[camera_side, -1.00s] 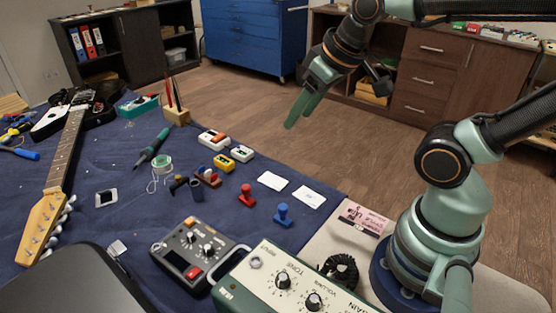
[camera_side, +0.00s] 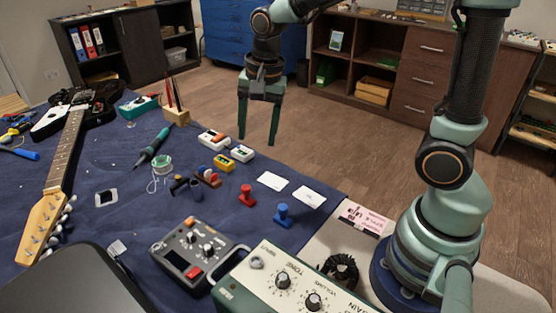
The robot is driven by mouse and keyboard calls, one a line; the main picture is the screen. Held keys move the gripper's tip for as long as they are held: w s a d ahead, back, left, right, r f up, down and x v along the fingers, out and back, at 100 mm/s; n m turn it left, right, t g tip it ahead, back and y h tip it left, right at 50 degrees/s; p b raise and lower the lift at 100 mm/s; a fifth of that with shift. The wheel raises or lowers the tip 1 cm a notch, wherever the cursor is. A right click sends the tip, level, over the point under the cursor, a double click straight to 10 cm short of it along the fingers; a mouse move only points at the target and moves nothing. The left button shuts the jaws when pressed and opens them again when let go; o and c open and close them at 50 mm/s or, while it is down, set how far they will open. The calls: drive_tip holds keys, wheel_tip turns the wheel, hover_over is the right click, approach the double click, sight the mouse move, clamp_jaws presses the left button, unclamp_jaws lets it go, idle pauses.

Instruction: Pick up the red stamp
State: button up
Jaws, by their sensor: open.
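The red stamp (camera_side: 247,195) stands upright on the dark blue cloth of the workbench, a little right of the middle. A blue stamp (camera_side: 283,215) of the same shape stands to its right and nearer the camera. My gripper (camera_side: 258,143) is open and empty, with its two green fingers pointing down. In the picture it is above the red stamp and farther from the camera, apart from it. Nothing hides the red stamp.
A grey pedal (camera_side: 196,254) and a green amplifier (camera_side: 285,285) stand nearer the camera. Small boxes (camera_side: 242,153) sit near my fingers. A guitar (camera_side: 66,150) lies at left.

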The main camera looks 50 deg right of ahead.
wheel_tip(320, 180, down, 4)
drive_tip(key=w+a+m+g, duration=0.1)
drive_tip(key=w+m, duration=0.1)
drive_tip(key=m, duration=0.2)
hover_over(246, 186)
drive_tip(key=f, duration=0.6)
drive_tip(key=shift+s+d+f, duration=0.1)
drive_tip(key=shift+s+f, duration=0.1)
drive_tip(key=shift+s, duration=0.1)
drive_tip(key=shift+w+f, duration=0.2)
drive_tip(key=shift+f, duration=1.35)
drive_tip(key=shift+w+f, duration=0.15)
drive_tip(key=shift+f, duration=1.35)
clamp_jaws()
